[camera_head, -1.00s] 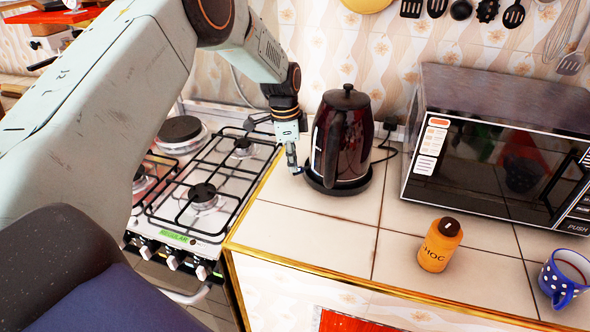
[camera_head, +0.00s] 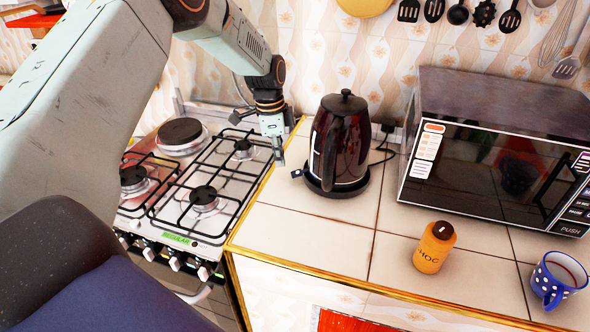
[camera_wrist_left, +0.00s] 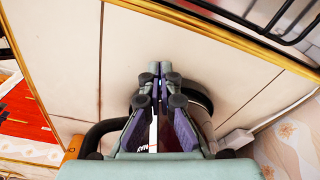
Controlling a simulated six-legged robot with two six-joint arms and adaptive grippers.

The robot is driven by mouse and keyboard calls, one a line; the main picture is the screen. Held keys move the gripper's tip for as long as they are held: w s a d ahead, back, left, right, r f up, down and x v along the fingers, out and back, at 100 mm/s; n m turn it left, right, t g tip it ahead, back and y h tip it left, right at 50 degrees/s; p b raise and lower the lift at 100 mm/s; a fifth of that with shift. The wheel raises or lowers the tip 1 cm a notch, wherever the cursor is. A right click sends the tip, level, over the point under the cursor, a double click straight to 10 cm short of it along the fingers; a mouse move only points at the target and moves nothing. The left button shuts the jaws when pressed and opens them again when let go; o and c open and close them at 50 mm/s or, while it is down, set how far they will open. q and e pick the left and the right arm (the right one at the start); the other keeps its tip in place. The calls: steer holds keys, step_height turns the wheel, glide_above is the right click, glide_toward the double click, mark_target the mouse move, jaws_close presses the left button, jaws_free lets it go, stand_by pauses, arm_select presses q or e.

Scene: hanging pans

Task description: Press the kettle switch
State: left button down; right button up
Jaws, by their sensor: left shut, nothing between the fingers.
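A dark red, glossy kettle (camera_head: 341,143) with a black lid and handle stands upright on its round black base on the tiled counter. A small switch tab (camera_head: 297,173), blue and white, sticks out at the base's left side. My left gripper (camera_head: 280,161) is shut and empty, pointing down just left of the kettle and apart from the tab. In the left wrist view the shut fingers (camera_wrist_left: 160,68) hide much of the kettle; its dark handle (camera_wrist_left: 103,131) shows at the left. My right gripper is not in view.
A gas stove (camera_head: 205,185) lies left of the counter. A microwave (camera_head: 500,150) stands right of the kettle, with its cord between them. An orange jar (camera_head: 435,247) and a blue dotted mug (camera_head: 558,277) stand in front. The counter before the kettle is clear.

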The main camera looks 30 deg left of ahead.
arm_select(q)
step_height(320, 180, up, 10)
steer(key=a, duration=0.1)
steer(key=shift+s, duration=0.35)
steer(key=shift+s+r, duration=0.15)
